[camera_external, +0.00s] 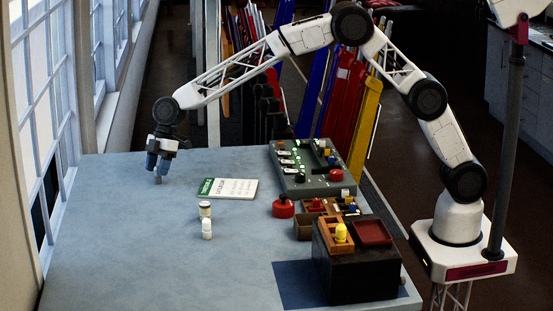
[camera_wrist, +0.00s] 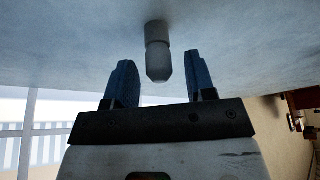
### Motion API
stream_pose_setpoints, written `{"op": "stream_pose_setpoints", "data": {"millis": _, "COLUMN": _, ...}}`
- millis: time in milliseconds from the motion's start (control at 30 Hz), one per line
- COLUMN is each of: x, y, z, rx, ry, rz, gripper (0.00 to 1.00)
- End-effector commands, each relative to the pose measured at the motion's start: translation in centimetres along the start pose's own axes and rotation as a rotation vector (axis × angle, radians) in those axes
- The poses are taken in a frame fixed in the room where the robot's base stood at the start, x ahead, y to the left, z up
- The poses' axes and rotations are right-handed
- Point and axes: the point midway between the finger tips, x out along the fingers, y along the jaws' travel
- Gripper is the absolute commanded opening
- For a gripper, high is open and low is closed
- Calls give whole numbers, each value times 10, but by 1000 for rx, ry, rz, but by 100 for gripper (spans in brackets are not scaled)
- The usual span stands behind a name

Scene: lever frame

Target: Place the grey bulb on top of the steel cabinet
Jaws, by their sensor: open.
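The grey bulb (camera_wrist: 157,52) stands on the table in the wrist view, ahead of and between my two blue fingers. In the external view only a small grey part of it (camera_external: 158,180) shows under the fingertips. My gripper (camera_external: 158,166) is open and low over the table's far left part; its spread fingers (camera_wrist: 159,75) also show in the wrist view with nothing clamped. I cannot tell whether a finger touches the bulb. A dark box, apparently the steel cabinet (camera_external: 358,280), stands at the front right. Its top carries a wooden tray (camera_external: 329,246) and a dark red tray (camera_external: 371,233).
A yellow bulb (camera_external: 341,232) sits in the wooden tray. A white bulb (camera_external: 207,229) and a small jar (camera_external: 205,209) stand mid-table. The front left table (camera_external: 120,260) is clear.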

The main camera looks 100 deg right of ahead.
Motion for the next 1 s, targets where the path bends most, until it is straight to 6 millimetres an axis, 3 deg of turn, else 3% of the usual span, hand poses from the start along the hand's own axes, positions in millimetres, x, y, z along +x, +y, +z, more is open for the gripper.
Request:
{"op": "stream_pose_setpoints", "data": {"millis": 267, "x": -30, "y": 1, "z": 0, "rx": 0, "ry": 2, "rz": 2, "gripper": 50}}
{"op": "stream_pose_setpoints", "data": {"millis": 700, "x": -97, "y": 0, "z": 0, "rx": 1, "ry": 1, "rz": 1, "gripper": 50}}
{"op": "stream_pose_setpoints", "data": {"millis": 1000, "x": -117, "y": 0, "z": 0, "rx": 0, "ry": 0, "rz": 1, "gripper": 50}}
